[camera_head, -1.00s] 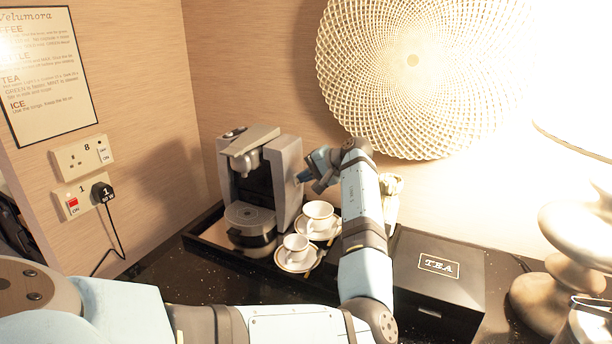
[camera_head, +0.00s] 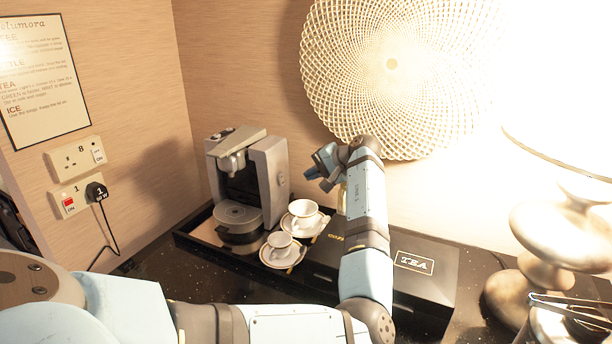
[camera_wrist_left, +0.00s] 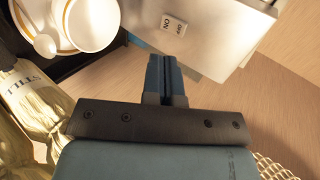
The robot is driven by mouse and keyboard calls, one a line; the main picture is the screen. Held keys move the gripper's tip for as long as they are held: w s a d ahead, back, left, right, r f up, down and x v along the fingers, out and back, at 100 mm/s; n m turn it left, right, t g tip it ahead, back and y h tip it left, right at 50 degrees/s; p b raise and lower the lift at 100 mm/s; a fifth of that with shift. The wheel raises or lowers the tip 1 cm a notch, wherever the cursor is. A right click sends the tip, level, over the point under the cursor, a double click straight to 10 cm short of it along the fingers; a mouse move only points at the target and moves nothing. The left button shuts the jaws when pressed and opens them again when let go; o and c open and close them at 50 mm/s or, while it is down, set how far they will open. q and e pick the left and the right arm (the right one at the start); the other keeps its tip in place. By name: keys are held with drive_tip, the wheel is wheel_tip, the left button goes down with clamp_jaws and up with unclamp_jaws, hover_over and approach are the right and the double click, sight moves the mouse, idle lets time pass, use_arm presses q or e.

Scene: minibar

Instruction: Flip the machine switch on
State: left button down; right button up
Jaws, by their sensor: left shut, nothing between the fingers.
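The coffee machine (camera_head: 268,180) is silver and dark and stands in the black tray against the back wall. In the left wrist view its pale side panel (camera_wrist_left: 215,45) carries a small white rocker switch (camera_wrist_left: 174,24) labelled ON and OFF. I cannot tell which end is pressed in. My left gripper (camera_head: 311,173) is at the right of the machine, apart from it. Its blue fingers (camera_wrist_left: 166,60) are closed and empty, pointing toward the panel just below the switch in the wrist picture. The switch is hidden in the head view. My right gripper is not in view.
Two white cups on saucers (camera_head: 283,243) stand before the machine; they also show in the left wrist view (camera_wrist_left: 92,22). A black TEA box (camera_head: 430,285) lies right. A wall socket (camera_head: 76,197) holds a black plug.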

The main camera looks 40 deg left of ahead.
use_arm(q)
drive_tip(key=v, duration=0.6)
drive_tip(key=shift+d+r, duration=0.25)
drive_tip(key=shift+r, duration=0.1)
